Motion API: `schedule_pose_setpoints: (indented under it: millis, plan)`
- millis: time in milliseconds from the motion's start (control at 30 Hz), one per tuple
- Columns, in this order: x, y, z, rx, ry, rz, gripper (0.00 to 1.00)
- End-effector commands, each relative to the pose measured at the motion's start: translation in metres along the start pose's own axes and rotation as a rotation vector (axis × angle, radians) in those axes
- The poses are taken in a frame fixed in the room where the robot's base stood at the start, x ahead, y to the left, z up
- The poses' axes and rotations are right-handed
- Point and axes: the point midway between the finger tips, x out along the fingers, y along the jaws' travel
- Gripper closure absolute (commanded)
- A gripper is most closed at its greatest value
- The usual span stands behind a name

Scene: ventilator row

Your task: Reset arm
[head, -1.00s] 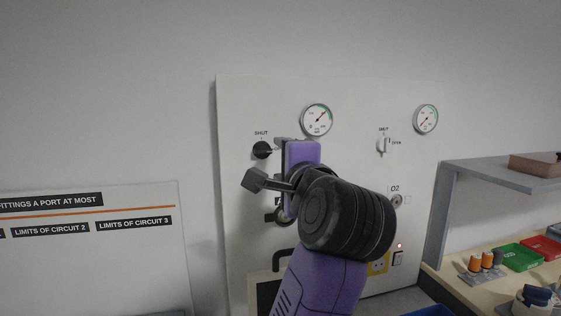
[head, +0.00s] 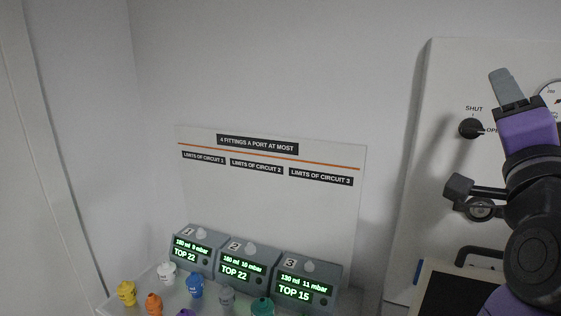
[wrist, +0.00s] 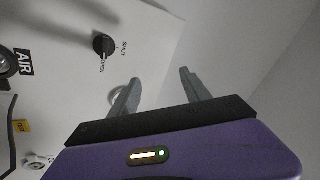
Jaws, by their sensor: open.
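My gripper (head: 506,92) is at the right of the head view, raised in front of the white wall panel, with its grey fingers pointing up. The wrist view shows the two fingers (wrist: 157,92) apart with nothing between them. A black knob (head: 469,128) marked SHUT and OPEN is on the panel, left of my gripper in the head view. In the wrist view the knob (wrist: 103,44) lies beyond the fingers, to the left, and its pointer is towards OPEN. The fingers do not appear to touch it.
Three numbered ventilator units (head: 305,285) with lit displays stand below a limits board (head: 270,180). Several coloured fittings (head: 196,286) stand in front of them. A board with a black handle (head: 478,253) is below my arm. The wall area at upper left is clear.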

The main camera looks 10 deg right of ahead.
Motion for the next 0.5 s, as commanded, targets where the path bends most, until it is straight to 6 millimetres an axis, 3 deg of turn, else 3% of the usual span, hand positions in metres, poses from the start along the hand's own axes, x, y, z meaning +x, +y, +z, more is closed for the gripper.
schedule_pose_setpoints:
  millis: [267,500]
  plan:
    - [-0.043,0.004,0.054,-0.353,-0.027,-0.184,0.44]
    - [-0.102,0.029,0.105,-0.592,-0.089,-0.323,0.44]
